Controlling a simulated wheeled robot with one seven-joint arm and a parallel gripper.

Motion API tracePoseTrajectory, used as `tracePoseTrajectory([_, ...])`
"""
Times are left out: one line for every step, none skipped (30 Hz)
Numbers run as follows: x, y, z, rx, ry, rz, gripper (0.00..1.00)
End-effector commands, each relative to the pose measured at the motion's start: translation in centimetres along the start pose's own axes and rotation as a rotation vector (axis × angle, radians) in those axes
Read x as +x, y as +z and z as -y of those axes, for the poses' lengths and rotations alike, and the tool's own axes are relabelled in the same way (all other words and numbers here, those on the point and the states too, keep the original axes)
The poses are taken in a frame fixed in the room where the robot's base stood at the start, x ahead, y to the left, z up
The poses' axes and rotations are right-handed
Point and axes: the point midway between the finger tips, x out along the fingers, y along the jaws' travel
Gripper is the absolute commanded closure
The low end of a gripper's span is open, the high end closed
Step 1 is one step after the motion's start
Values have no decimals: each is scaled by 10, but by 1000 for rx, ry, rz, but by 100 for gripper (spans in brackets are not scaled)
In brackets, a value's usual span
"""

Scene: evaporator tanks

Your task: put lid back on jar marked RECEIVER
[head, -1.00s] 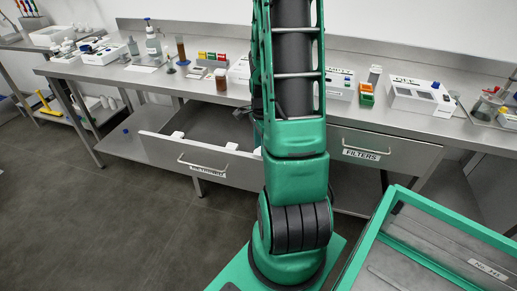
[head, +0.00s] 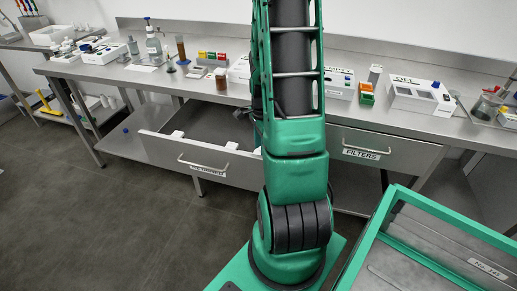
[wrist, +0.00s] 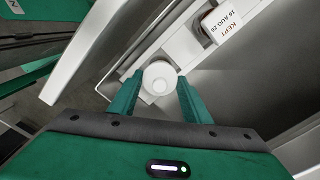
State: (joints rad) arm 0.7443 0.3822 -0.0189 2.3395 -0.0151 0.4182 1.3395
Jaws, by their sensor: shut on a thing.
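In the wrist view, my gripper (wrist: 157,90) is shut on a small round white lid (wrist: 158,76), with one green finger on each side of it. What lies under the lid is hidden, so I cannot tell whether it is loose or sits on a jar. In the head view, my gripper and the lid are hidden behind my arm. I can read no RECEIVER mark in either view.
The wrist view shows a jar labelled KEPT 16 AUG 26 (wrist: 222,22) in a pale rack above right of my gripper. In the head view, an open drawer (head: 207,163) sticks out under the bench (head: 225,95). The FILTERS drawer (head: 385,149) is right of my arm.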

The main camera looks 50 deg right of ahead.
Motion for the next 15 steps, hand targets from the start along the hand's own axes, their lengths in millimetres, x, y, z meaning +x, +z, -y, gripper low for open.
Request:
tracePoseTrajectory([0, 0, 0, -1, 0, 0, 77])
tracePoseTrajectory([0, 0, 0, 0, 0, 0, 77])
tracePoseTrajectory([0, 0, 0, 0, 0, 0, 77])
tracePoseTrajectory([0, 0, 0, 0, 0, 0, 77])
tracePoseTrajectory([0, 0, 0, 0, 0, 0, 77])
tracePoseTrajectory([0, 0, 0, 0, 0, 0, 77])
tracePoseTrajectory([0, 0, 0, 0, 0, 0, 77])
tracePoseTrajectory([0, 0, 0, 0, 0, 0, 77])
tracePoseTrajectory([0, 0, 0, 0, 0, 0, 77])
tracePoseTrajectory([0, 0, 0, 0, 0, 0, 52])
tracePoseTrajectory([0, 0, 0, 0, 0, 0, 44])
tracePoseTrajectory([0, 0, 0, 0, 0, 0, 35])
tracePoseTrajectory([0, 0, 0, 0, 0, 0, 34])
tracePoseTrajectory([0, 0, 0, 0, 0, 0, 34])
tracePoseTrajectory([0, 0, 0, 0, 0, 0, 34])
